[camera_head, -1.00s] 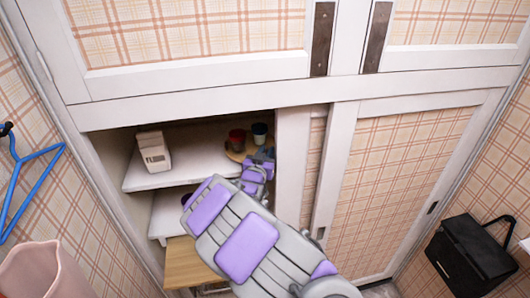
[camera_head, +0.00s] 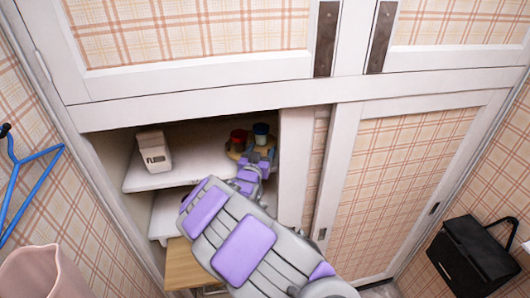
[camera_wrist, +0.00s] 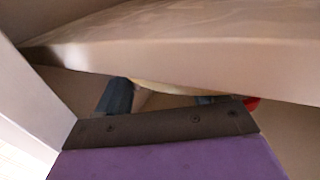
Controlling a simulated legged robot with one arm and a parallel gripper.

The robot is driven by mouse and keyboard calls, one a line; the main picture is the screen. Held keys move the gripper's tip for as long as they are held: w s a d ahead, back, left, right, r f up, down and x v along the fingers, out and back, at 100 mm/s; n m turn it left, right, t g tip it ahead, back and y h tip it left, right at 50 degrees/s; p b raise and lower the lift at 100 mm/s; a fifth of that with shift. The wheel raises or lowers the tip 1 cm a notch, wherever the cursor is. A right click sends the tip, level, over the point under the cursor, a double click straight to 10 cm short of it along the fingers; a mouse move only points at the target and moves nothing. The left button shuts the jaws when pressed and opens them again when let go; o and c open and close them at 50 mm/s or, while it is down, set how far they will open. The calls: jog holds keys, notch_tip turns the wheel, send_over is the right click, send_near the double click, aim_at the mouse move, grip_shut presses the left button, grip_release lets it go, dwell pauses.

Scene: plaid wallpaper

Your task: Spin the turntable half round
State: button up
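The turntable (camera_head: 233,154) is a round tan board on the upper shelf inside the open cupboard, partly hidden behind my gripper. A red jar (camera_head: 238,136) and a jar with a blue top (camera_head: 261,130) stand on it. My gripper (camera_head: 258,157) reaches into the cupboard at the turntable's front right side, just in front of the jars. I cannot tell whether it touches the board. In the wrist view, a sliver of red (camera_wrist: 252,103) and a pale edge (camera_wrist: 165,87) show beyond my gripper's dark bar. The finger spacing is unclear.
A white carton (camera_head: 154,152) stands on the shelf (camera_head: 150,180) at left. A sliding door (camera_head: 295,165) bounds the opening at right. A wooden board (camera_head: 190,265) lies below. A black bag (camera_head: 472,255) is at right, and a blue hanger (camera_head: 25,185) at left.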

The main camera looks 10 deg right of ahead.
jog(key=shift+o, duration=0.2)
jog(key=shift+s+a+r, duration=0.1)
jog(key=shift+a+r, duration=0.05)
jog(key=shift+a, duration=0.35)
jog(key=shift+s+a+r, duration=0.1)
jog(key=shift+a, duration=0.35)
jog(key=shift+d, duration=0.25)
jog(key=shift+c, duration=0.5)
jog(key=shift+d+f, duration=0.25)
jog(key=shift+d, duration=0.3)
jog(key=shift+c, duration=0.2)
jog(key=shift+s+a, duration=0.1)
jog(key=shift+a, duration=0.3)
